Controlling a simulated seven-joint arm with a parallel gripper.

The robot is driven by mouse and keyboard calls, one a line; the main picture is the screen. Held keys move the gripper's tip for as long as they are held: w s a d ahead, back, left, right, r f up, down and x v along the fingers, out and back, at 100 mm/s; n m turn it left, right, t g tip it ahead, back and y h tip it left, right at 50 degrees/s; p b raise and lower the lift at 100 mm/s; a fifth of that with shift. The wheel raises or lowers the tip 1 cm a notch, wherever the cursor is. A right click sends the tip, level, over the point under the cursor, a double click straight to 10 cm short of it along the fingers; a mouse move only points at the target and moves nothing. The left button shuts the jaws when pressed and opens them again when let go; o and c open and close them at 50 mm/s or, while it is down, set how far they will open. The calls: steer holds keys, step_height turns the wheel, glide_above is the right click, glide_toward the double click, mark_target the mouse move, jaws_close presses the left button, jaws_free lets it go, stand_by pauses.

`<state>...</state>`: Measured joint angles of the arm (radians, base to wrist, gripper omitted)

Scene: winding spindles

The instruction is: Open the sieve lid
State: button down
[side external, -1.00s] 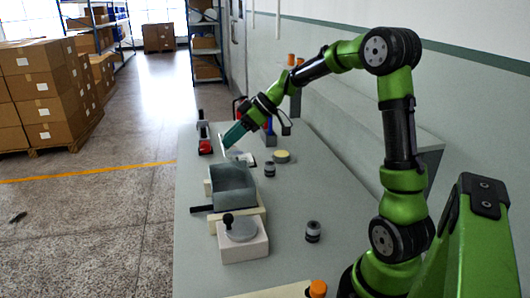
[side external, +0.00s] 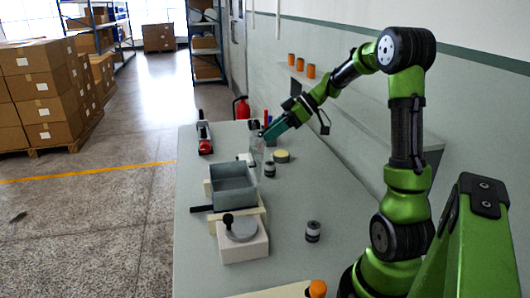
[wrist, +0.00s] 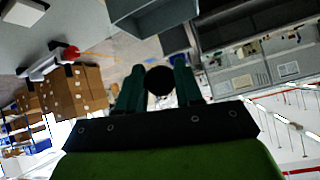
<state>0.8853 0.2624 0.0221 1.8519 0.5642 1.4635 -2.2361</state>
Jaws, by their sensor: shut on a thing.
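The sieve appears to be the grey open-topped box (side external: 235,203) in the middle of the table, its inside showing from above. It also shows at the top of the wrist view (wrist: 155,14). My gripper (side external: 268,137) is beyond the box and to its right, above the table. In the wrist view my gripper (wrist: 160,77) has its two teal fingers either side of a black round knob (wrist: 160,82), shut on it. A pale, see-through panel (side external: 257,149) stands below the fingertips, probably the lid. Its edges and its join to the box are unclear.
In front of the box, a white block (side external: 246,246) carries a grey disc with a black knob. Small grey jars (side external: 313,232) and a yellow disc (side external: 282,156) stand to the right. A red-and-grey tool (side external: 205,143) lies far left. The right front table is mostly clear.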

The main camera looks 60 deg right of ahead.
steer(key=shift+s+d+f+t+y, duration=0.5)
steer(key=shift+s+d+f, duration=0.05)
steer(key=shift+s+f, duration=0.15)
steer(key=shift+a, duration=0.1)
steer(key=c, duration=0.8)
jaws_free()
steer(key=shift+w, duration=0.1)
steer(key=shift+r, duration=0.1)
steer(key=r, duration=0.3)
steer(key=s+d+r, duration=0.1)
steer(key=r, duration=0.1)
steer(key=s+r, duration=0.1)
steer(key=r, duration=0.2)
steer(key=shift+d+r, duration=0.3)
steer(key=shift+d, duration=0.1)
